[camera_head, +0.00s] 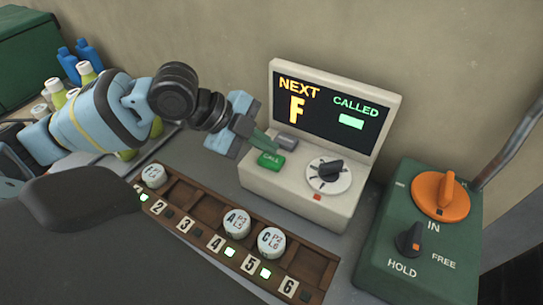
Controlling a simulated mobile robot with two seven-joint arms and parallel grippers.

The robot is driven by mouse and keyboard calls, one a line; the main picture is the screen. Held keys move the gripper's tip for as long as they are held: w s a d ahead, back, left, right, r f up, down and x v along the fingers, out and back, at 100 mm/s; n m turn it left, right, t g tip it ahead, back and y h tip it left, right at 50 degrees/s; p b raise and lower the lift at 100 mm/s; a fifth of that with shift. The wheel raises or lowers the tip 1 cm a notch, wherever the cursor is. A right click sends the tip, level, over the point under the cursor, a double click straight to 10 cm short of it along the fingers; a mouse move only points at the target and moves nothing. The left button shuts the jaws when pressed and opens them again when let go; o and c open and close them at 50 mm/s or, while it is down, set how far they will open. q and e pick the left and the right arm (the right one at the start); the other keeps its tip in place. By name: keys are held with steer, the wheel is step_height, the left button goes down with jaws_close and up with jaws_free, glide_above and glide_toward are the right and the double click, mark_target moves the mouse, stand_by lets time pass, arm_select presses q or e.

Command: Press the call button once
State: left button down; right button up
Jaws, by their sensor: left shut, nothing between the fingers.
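The green call button (271,160), marked "CALL", sits on the sloped front of a cream console (259,182). The console's dark screen (327,112) reads "NEXT F" and "CALLED" with a lit green bar below. My left gripper (270,148) is shut and empty. Its fingertips are just above and beside the call button; I cannot tell whether they touch it. A grey button (286,141) lies just behind the green one. My right gripper is not in view.
A black-and-white dial (328,174) is right of the buttons. A green box (421,240) with orange and black knobs stands at right. A brown numbered rack (210,235) with white round tokens lies in front. Bottles (88,60) stand at the back left.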

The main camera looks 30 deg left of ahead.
mark_target(266, 159)
arm_select(q)
steer(key=shift+f, duration=0.2)
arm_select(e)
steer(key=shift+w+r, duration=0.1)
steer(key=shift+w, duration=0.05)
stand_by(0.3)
arm_select(q)
steer(key=shift+f, duration=0.25)
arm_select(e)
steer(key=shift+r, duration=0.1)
